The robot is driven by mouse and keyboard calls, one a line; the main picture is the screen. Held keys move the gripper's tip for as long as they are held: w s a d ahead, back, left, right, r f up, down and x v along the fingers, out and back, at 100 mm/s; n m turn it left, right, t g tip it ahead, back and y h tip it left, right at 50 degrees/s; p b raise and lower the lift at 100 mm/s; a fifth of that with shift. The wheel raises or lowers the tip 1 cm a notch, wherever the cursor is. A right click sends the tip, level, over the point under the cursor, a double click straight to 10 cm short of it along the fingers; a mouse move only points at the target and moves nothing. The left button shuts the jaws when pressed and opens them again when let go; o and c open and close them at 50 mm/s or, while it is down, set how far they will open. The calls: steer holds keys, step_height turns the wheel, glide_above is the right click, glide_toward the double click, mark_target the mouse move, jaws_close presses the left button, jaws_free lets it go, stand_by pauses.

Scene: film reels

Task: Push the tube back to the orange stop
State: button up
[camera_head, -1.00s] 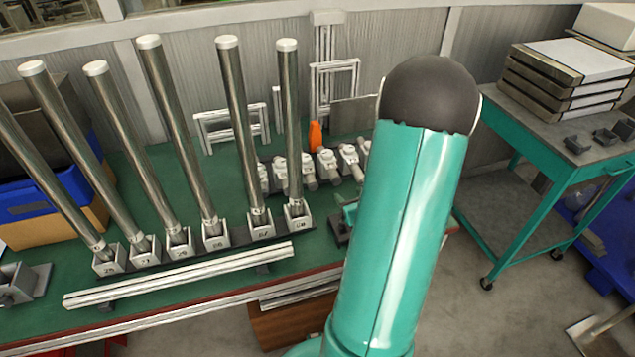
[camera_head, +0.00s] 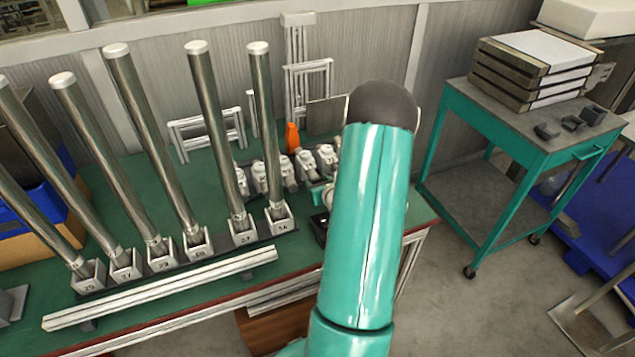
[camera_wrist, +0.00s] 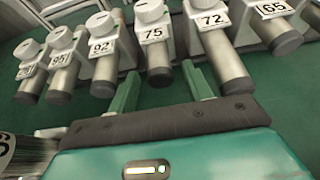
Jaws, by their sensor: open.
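In the wrist view, a row of short metal tubes with dark end caps sits in pale numbered holders. The tube under label 75 (camera_wrist: 158,62) has its end between and just beyond my gripper's fingertips (camera_wrist: 161,83). My gripper is open, with nothing held. The tube at 72 (camera_wrist: 228,64) is beside the right finger, and the tube at 92 (camera_wrist: 105,75) is left of the left finger. In the head view, an orange piece (camera_head: 292,138) stands upright behind the same row of holders (camera_head: 290,174). My arm covers part of that row.
Several tall metal tubes (camera_head: 217,135) lean upright in numbered blocks on the green bench (camera_head: 140,170). A pale rail (camera_head: 160,288) lies along the front. A teal cart (camera_head: 470,170) with stacked trays (camera_head: 530,65) stands to the right, with bare floor between.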

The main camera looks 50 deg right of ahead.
mark_target(315, 175)
steer(key=shift+w+d+f, duration=0.15)
steer(key=shift+w, duration=0.15)
jaws_close()
steer(key=shift+w+d, duration=0.55)
steer(key=shift+w, duration=0.3)
steer(key=shift+w+d, duration=0.5)
steer(key=shift+w, duration=0.35)
jaws_free()
steer(key=shift+w, duration=0.1)
